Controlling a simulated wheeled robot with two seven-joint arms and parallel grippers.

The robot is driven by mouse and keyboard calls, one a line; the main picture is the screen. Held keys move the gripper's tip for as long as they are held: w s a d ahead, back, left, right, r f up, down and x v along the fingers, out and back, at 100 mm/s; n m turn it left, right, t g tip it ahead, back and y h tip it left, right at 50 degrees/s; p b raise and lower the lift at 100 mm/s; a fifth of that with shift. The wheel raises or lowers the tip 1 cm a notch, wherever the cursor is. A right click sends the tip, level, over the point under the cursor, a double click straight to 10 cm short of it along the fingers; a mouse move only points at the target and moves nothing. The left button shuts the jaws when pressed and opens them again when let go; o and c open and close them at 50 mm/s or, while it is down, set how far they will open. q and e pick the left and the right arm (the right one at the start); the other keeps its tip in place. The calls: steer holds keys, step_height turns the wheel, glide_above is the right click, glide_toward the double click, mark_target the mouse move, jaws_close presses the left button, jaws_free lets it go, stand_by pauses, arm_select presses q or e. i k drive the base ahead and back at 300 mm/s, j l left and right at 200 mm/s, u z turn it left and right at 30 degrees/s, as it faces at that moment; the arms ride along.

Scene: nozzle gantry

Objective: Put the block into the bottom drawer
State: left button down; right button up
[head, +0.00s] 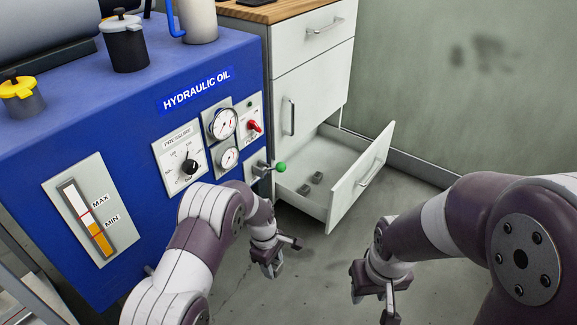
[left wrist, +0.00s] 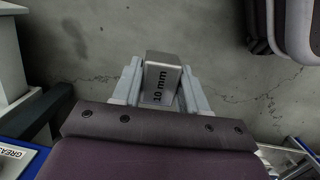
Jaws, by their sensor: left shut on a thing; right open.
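My right gripper (head: 374,288) is open and empty, right of the left one and clear of the drawer.
The blue hydraulic oil unit (head: 130,130) stands left of the cabinet (head: 310,60). Its green-knobbed lever (head: 281,167) sticks out near the drawer's left side. The cabinet's upper drawer and door are shut. Bare floor (head: 310,275) lies in front of the drawer.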

mark_target(341, 156)
steer(key=i+l+z, duration=0.25)
steer(key=i+l, duration=0.8)
steer(key=l, duration=0.15)
steer(key=i+l+z, duration=0.2)
steer(key=i+l, duration=0.95)
steer(key=i, duration=0.3)
steer(key=i+l, duration=0.15)
steer(key=i, duration=0.3)
